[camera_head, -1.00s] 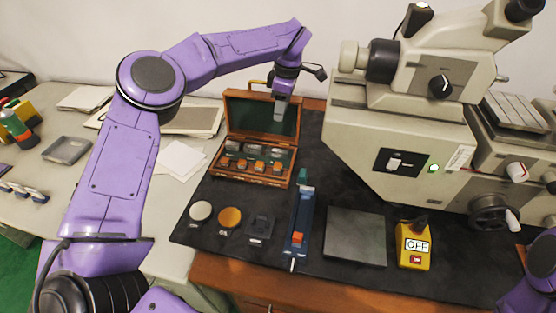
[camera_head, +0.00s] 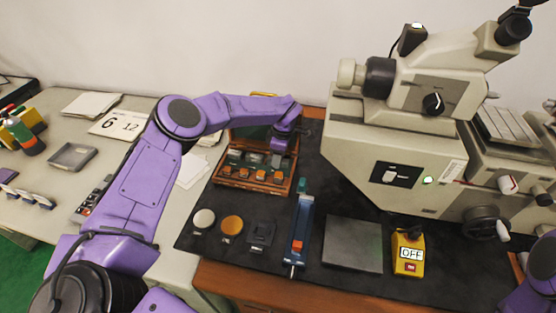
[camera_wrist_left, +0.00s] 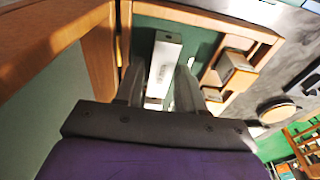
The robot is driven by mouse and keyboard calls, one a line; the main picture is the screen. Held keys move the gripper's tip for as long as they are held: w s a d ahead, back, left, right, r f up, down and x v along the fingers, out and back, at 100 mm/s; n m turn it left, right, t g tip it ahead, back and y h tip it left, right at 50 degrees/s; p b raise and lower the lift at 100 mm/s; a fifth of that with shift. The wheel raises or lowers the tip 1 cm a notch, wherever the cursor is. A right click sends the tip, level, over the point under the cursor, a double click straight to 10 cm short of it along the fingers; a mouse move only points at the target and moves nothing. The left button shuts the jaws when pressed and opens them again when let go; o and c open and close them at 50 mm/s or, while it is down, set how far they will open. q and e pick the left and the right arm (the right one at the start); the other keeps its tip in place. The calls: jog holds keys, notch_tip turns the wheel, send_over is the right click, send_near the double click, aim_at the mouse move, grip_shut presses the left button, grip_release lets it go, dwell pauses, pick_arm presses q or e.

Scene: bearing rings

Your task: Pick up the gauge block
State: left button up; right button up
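A pale metal gauge block (camera_wrist_left: 165,62) with small markings stands out in the left wrist view, inside the green-lined wooden case (camera_wrist_left: 215,18). In the head view the open wooden case (camera_head: 250,187) holds several grey and orange pieces. My left gripper (camera_wrist_left: 158,85) is open, its two dark fingers on either side of the block's near part; whether they touch it I cannot tell. In the head view my left gripper (camera_head: 278,160) is low over the case's right part and hides what is under it. My right gripper is not in view.
On the black mat lie a white disc (camera_head: 204,218), an amber disc (camera_head: 232,225), a dark fixture (camera_head: 261,232), a blue tool (camera_head: 301,230), a grey plate (camera_head: 353,244) and a yellow OFF box (camera_head: 408,255). A large microscope (camera_head: 400,150) stands right of the case.

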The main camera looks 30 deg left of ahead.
pick_arm(q)
jog(key=shift+r, duration=0.1)
grip_shut()
